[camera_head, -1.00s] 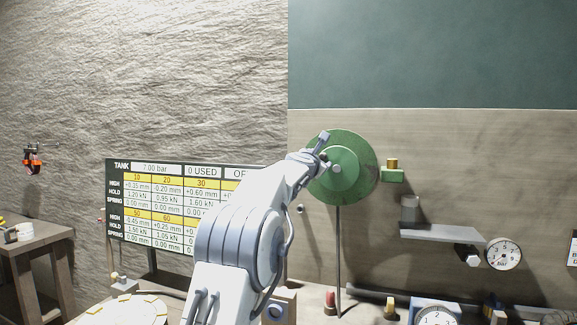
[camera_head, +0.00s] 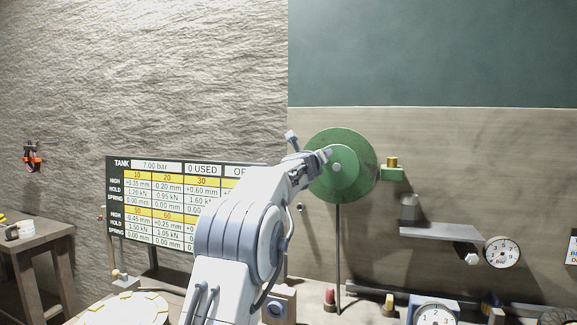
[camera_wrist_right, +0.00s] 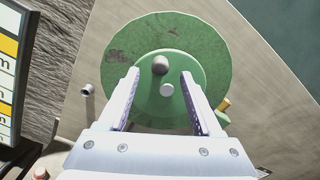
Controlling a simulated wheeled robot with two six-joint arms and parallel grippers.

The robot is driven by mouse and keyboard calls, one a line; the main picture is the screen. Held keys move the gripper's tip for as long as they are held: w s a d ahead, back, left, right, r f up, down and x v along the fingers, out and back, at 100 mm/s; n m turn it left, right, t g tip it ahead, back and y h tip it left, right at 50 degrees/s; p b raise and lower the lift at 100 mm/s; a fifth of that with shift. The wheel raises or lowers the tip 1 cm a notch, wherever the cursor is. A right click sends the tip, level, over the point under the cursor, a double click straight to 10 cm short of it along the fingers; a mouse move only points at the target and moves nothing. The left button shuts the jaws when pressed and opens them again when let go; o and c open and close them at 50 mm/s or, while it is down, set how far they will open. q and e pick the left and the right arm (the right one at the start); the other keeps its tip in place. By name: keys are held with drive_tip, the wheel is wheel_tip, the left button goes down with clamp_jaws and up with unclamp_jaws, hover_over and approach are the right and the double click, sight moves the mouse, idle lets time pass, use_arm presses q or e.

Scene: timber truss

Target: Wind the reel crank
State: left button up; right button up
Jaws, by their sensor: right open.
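The green reel (camera_head: 352,185) is a round disc mounted on the wooden wall, with a lighter green raised centre. It fills the upper middle of the right wrist view (camera_wrist_right: 200,45). A grey crank knob (camera_wrist_right: 160,64) stands out from it, just above the small pale hub pin (camera_wrist_right: 167,90). My right gripper (camera_wrist_right: 159,77) is open, its two fingers either side of the knob in the picture. I cannot tell whether they touch it. In the head view my right gripper (camera_head: 318,160) overlaps the reel's left side. My left gripper is not in view.
A board of figures (camera_head: 150,215) stands left of my arm. A green block with a brass top (camera_head: 392,173) sits right of the reel. A grey shelf (camera_head: 440,232) and a dial gauge (camera_head: 503,252) are further right. A thin rod (camera_head: 338,255) runs below the reel.

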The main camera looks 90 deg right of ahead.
sight(337, 149)
drive_tip(key=shift+p+x, duration=2.25)
drive_tip(key=shift+x, duration=0.25)
clamp_jaws()
drive_tip(key=m, duration=0.1)
drive_tip(key=s+r+m, duration=0.1)
drive_tip(key=m, duration=0.1)
drive_tip(key=s+m, duration=0.1)
drive_tip(key=m, duration=0.1)
drive_tip(key=shift+a+r+p, duration=0.15)
drive_tip(key=shift+a+p, duration=0.1)
drive_tip(key=shift+p, duration=0.15)
drive_tip(key=m, duration=0.1)
drive_tip(key=s+m, duration=0.1)
drive_tip(key=m, duration=0.1)
drive_tip(key=s+m, duration=0.1)
drive_tip(key=shift+a+r, duration=0.2)
drive_tip(key=shift+a, duration=0.1)
drive_tip(key=o, duration=0.5)
unclamp_jaws()
drive_tip(key=shift+o, duration=0.2)
